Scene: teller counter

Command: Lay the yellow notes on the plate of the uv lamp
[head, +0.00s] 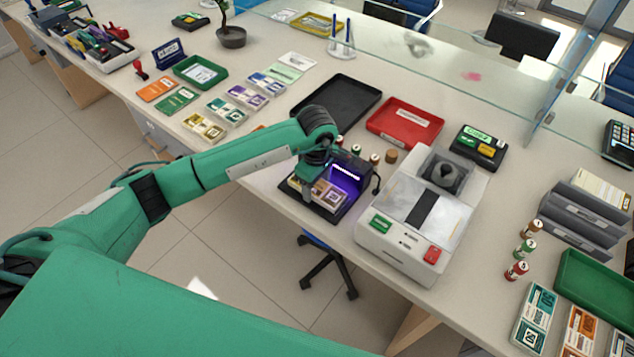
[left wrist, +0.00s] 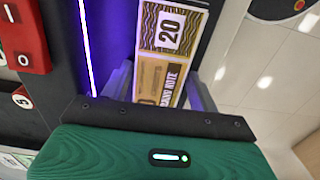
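The uv lamp (head: 348,171) stands at the counter's front edge, its violet tube lit above a dark plate (head: 322,210). A yellow-brown note bundle marked 20, which I take as the yellow notes (head: 331,194), is at the plate under the light; whether it rests fully on it is hard to tell. My left gripper (head: 309,190) is low over the plate at the bundle's left end. In the left wrist view its fingers (left wrist: 160,85) flank the notes (left wrist: 165,55) closely, seemingly shut on them. My right gripper is out of view.
A white counting machine (head: 415,215) stands close right of the lamp. A black tray (head: 336,103) and a red tray (head: 404,122) lie behind. More yellow bundles (head: 204,127) lie left among other coloured notes. A glass screen crosses the back.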

